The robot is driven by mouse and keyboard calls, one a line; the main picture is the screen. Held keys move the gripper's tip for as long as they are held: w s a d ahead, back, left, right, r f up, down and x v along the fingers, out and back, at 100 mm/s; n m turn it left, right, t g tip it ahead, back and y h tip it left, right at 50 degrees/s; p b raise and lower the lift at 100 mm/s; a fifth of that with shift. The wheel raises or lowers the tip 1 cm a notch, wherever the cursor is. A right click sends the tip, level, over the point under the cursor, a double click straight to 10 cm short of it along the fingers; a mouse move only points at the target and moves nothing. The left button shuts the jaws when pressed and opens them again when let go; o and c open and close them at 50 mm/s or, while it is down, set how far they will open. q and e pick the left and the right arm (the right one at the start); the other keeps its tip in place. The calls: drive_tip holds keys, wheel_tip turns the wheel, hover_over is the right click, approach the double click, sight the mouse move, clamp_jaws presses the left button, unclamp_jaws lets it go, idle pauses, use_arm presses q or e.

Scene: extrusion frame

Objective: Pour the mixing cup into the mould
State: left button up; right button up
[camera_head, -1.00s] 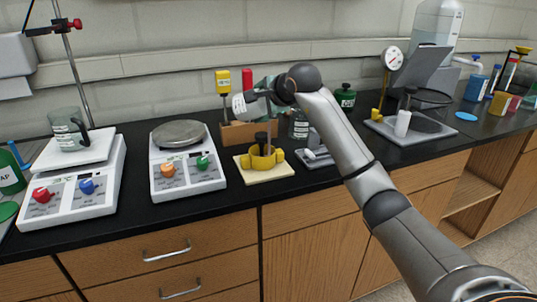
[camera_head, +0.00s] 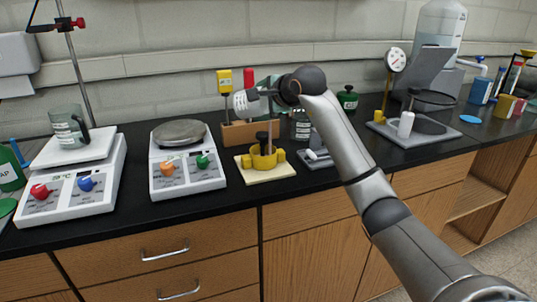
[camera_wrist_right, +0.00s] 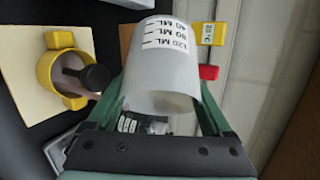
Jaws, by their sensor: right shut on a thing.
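My right gripper (camera_head: 268,101) is shut on the whitish mixing cup (camera_head: 243,103), above and behind the mould. In the right wrist view, the translucent cup (camera_wrist_right: 162,75) with ML markings sits between the green fingers (camera_wrist_right: 160,97). The cup looks tilted in the head view; its contents are hidden. The yellow mould (camera_head: 263,162), with side lugs, stands on a cream board on the bench. It shows at left in the right wrist view (camera_wrist_right: 45,70), with a dark round-ended rod over its opening. The cup is apart from the mould. My left gripper is out of view.
A scale (camera_head: 187,178) stands left of the mould; another (camera_head: 70,190) further left carries a glass mug (camera_head: 66,130). A wooden block (camera_head: 240,133) with yellow and red items stands behind the mould. A gauge stand and plate (camera_head: 410,132) are to the right.

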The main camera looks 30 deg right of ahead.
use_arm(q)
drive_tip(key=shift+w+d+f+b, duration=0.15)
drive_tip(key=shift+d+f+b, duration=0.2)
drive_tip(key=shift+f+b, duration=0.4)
use_arm(e)
drive_tip(key=shift+f+t, duration=0.25)
drive_tip(key=shift+t, duration=0.05)
use_arm(q)
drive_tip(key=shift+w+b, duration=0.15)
drive_tip(key=shift+b, duration=0.25)
use_arm(e)
drive_tip(key=shift+f, duration=0.1)
use_arm(q)
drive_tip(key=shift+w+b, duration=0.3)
drive_tip(key=shift+b, duration=0.1)
use_arm(e)
drive_tip(key=shift+t, duration=0.3)
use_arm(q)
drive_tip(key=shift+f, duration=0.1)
use_arm(e)
drive_tip(key=shift+f+m, duration=0.1)
drive_tip(key=shift+m, duration=0.2)
use_arm(q)
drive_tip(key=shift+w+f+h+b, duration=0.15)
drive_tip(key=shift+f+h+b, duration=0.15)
drive_tip(key=shift+b, duration=0.1)
